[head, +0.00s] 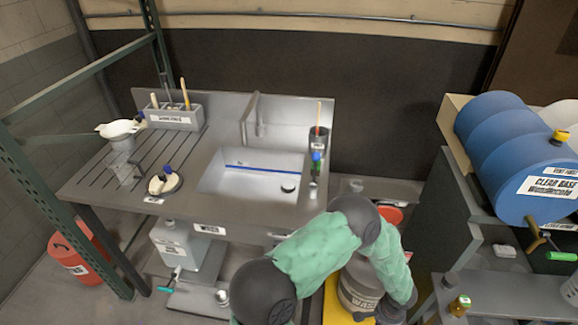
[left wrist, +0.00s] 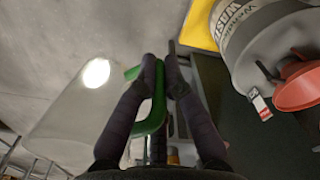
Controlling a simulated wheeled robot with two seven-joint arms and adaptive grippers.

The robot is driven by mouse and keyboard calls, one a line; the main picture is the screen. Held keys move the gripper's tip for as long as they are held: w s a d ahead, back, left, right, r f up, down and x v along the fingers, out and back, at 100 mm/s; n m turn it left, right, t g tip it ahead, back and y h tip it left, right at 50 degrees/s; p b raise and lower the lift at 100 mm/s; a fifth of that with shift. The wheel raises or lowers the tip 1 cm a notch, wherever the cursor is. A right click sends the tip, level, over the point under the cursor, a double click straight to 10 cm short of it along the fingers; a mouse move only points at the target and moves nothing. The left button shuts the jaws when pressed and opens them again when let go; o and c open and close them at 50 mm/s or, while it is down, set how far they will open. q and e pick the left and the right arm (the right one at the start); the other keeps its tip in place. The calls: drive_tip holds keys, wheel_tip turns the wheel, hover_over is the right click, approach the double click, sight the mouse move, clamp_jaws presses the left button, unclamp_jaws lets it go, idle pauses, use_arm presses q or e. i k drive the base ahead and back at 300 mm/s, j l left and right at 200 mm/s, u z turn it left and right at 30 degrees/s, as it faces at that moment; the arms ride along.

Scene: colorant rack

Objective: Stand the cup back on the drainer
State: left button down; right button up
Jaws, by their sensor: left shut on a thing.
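My left gripper (left wrist: 161,65) is shut on a green loop-shaped handle (left wrist: 135,73), seen between its fingers in the left wrist view. A pale, smooth body (left wrist: 70,120) beside the handle looks like the cup, tilted in this view; its full outline is unclear. In the head view my arm bends down beside the waste bin, and its fingers and the held thing cannot be made out. The drainer (head: 165,149) is the ridged grey board left of the sink. A clear jug (head: 124,171) and a dish with a white item (head: 163,184) stand on it. My right gripper is not in view.
The sink basin (head: 250,178) lies right of the drainer, with a brush holder (head: 318,140) at its right. A grey tool caddy (head: 172,117) stands behind. The waste bin (left wrist: 245,35) and a red bowl (left wrist: 298,90) are near my left gripper. A blue drum (head: 505,150) is at right.

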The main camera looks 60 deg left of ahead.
sight(149, 165)
drive_tip(key=k+j+z, duration=0.35)
drive_tip(key=k+z, duration=0.2)
drive_tip(key=z, duration=0.15)
drive_tip(key=k+j+z, duration=0.15)
drive_tip(key=k+z, duration=0.2)
drive_tip(key=k+u, duration=0.35)
drive_tip(key=k+j+u, duration=0.15)
drive_tip(key=u, duration=0.2)
drive_tip(key=k+j+u, duration=0.35)
drive_tip(key=i+l, duration=0.05)
drive_tip(key=l, duration=0.05)
